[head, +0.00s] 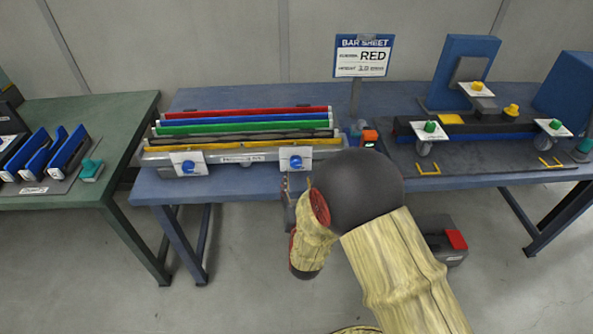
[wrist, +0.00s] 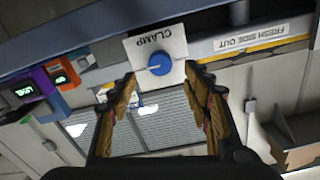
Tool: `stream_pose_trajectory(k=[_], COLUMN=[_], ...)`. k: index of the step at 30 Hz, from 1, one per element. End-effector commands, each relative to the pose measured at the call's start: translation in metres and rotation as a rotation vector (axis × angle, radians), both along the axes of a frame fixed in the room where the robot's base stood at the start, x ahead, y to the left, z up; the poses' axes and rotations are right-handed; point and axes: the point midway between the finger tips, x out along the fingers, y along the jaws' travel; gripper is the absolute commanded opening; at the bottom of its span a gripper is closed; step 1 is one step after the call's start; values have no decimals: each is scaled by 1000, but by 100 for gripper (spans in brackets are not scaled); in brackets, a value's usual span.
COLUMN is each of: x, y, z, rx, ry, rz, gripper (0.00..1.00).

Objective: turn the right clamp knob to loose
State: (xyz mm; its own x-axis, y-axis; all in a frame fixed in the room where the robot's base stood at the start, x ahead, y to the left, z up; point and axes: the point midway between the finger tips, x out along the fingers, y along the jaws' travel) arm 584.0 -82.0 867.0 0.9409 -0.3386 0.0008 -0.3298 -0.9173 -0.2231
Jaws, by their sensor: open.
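The right clamp knob (head: 296,162) is blue on a white plate at the front of the bar fixture on the blue table. In the wrist view the blue knob (wrist: 160,64) sits on its plate (wrist: 157,42), marked CLAMP upside down. A pale pointer line on the knob points left in that view. In the head view my gripper (head: 297,185) is just below the knob, partly hidden by my arm.
The left clamp knob (head: 187,167) is on the same fixture, under red, green, blue and dark bars (head: 240,123). A small orange device (head: 369,137) is right of the fixture. A BAR SHEET sign (head: 363,56) stands behind. A green table (head: 115,112) is at left.

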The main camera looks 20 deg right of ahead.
Motion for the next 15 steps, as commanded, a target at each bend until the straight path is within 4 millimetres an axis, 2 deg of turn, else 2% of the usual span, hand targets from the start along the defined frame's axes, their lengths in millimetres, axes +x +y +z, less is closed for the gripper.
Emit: stream_pose_trajectory(k=[9,15], x=[45,57], y=[-16,-21], z=[-2,0], rx=[0,0], ry=[0,0], rz=[-1,0], gripper=[49,49])
